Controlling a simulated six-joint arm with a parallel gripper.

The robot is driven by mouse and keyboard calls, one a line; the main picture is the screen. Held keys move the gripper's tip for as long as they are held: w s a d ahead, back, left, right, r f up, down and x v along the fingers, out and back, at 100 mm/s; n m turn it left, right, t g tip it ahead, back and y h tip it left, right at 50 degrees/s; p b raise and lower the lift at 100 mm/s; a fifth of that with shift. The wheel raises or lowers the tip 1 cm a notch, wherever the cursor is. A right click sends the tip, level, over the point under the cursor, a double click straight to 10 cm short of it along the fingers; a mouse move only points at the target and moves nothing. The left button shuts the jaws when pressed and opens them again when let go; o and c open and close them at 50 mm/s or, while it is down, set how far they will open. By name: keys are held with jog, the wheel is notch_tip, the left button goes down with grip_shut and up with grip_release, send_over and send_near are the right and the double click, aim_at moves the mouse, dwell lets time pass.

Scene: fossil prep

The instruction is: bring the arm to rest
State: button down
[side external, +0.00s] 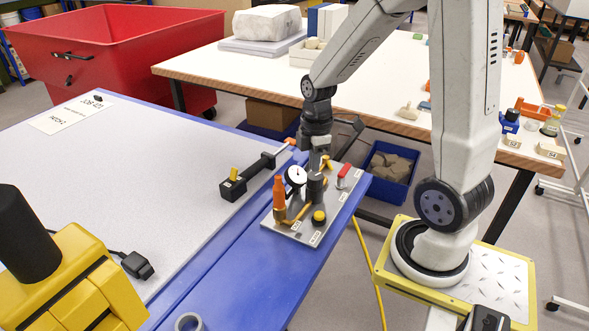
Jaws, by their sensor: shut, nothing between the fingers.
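My gripper (319,160) points down above the back part of a small grey fixture plate (297,238) at the blue table edge. Its fingers are small here and look closed, with nothing seen between them. The plate carries an orange-topped post (279,195), a round white dial (296,176), a dark cylinder (315,187), a yellow knob (319,216) and a red-topped block (344,174). I cannot tell whether the fingertips touch anything on the plate. My arm reaches in from the right.
A black bar tool (234,189) lies left of the plate on the grey worktop (150,180). A yellow machine (72,285) stands at the front left. A white table (400,75) with several items stands behind. A red bin (110,50) is at the back left. Much of the grey worktop is clear.

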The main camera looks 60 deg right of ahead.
jog(key=a+f+m+t, duration=0.1)
jog(key=a+m+t, duration=0.1)
jog(key=a+m, duration=0.8)
jog(key=shift+s+a+t+h, duration=0.15)
jog(key=shift+a+t+h, duration=0.2)
jog(key=shift+a, duration=0.75)
